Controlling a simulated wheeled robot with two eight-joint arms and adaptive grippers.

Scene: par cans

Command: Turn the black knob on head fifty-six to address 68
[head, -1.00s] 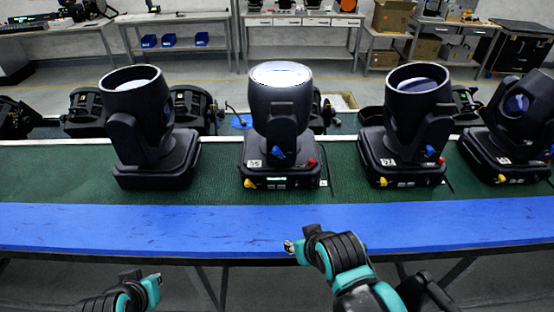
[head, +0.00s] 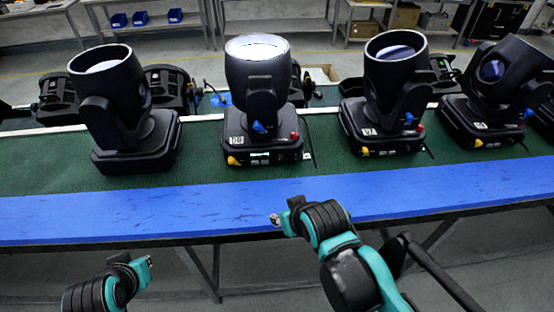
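Several black moving-head lights stand on a green-topped bench. The lit one (head: 258,85), second from left, has a small white number label (head: 236,141) that I cannot read for certain. Its base front shows a small lit display (head: 260,157), a yellow connector (head: 234,161), a blue one (head: 259,127) and a red one (head: 294,136). I cannot make out a black knob against its black base. My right gripper (head: 279,219) is in front of the bench edge, below this light and apart from it. My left gripper (head: 146,263) is lower left, away from everything. Their fingers are too small to judge.
A blue strip (head: 400,197) runs along the bench front. Other lights stand left (head: 120,110) and right (head: 385,115) of the lit one, and farther right (head: 497,95). More dark fixtures lie behind. The blue strip is clear.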

